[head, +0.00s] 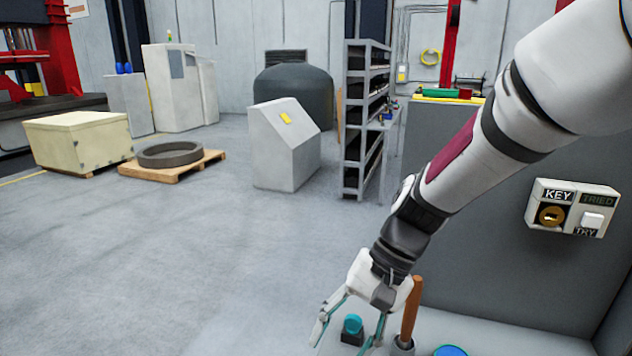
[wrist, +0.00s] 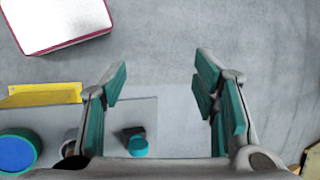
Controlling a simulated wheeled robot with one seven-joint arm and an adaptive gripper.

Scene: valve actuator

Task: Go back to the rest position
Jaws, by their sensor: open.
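My gripper (head: 347,322) hangs at the end of my arm, low in the middle right of the head view, pointing down. In the wrist view its two teal-padded fingers (wrist: 165,100) stand wide apart with nothing between them. A small dark block with a teal round top (head: 352,325) shows behind the fingers in the head view. The block also shows in the wrist view (wrist: 138,145), beside the left finger. A brown wooden handle (head: 412,310) stands upright in a grey holder right of the gripper. A blue round top (head: 450,351) is cut by the bottom edge.
A grey panel (head: 500,240) stands right of the arm, bearing a box (head: 573,208) marked KEY, TRIED and TRY. In the wrist view a yellow piece (wrist: 42,96) lies left. A shelf rack (head: 362,120) and grey console (head: 285,145) stand farther back.

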